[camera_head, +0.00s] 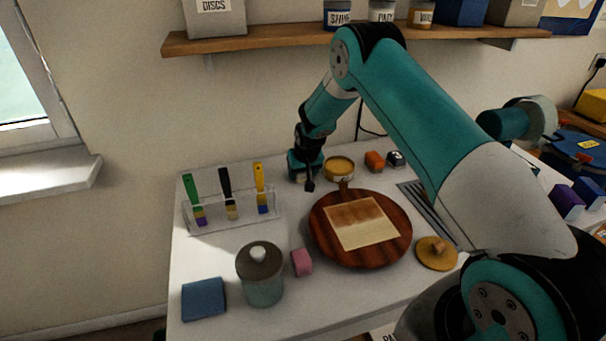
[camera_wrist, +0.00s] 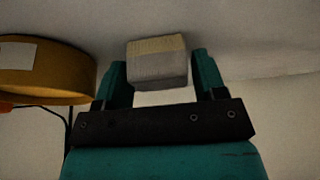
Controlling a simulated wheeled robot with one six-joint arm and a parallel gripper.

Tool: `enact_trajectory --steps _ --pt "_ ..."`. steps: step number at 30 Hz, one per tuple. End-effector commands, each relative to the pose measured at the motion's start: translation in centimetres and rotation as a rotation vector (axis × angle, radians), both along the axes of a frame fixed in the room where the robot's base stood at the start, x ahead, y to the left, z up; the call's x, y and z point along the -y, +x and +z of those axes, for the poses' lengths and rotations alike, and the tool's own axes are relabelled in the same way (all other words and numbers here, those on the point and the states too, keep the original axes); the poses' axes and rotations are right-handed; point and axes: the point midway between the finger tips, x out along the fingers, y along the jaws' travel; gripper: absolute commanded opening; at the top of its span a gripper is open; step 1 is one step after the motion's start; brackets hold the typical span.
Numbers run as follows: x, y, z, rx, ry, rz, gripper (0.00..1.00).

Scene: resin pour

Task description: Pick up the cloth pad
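A small pale grey block with a cream band (camera_wrist: 158,62), which looks like the cloth pad, lies between my gripper's fingers in the wrist view. My gripper (camera_wrist: 160,80) has its fingers apart, one on each side of the block. A narrow gap shows at the right finger; contact at the left is unclear. In the head view my gripper (camera_head: 309,186) is low over the back of the white table, and it hides the block there. A flat blue square (camera_head: 203,298), also cloth-like, lies at the table's front left, far from my gripper.
An amber tin (camera_head: 339,169) stands close to the right of my gripper; it also shows in the wrist view (camera_wrist: 45,72). A brush rack (camera_head: 232,210) is to the left. A round wooden board (camera_head: 328,248) is in front. A lidded jar (camera_head: 262,290) and a pink block (camera_head: 301,262) stand nearer.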

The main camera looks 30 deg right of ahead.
Motion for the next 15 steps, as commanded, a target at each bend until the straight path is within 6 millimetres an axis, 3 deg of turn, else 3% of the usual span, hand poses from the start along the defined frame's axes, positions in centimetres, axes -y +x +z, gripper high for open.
enact_trajectory --steps 1,4,6,15 --pt "0.0 0.0 0.0 0.000 0.000 0.000 0.53" --pt "0.0 0.0 0.0 0.000 0.000 0.000 0.32" --pt "0.0 0.0 0.0 0.000 0.000 0.000 0.28" --pt "0.0 0.1 1.0 0.003 -0.001 0.000 0.28"
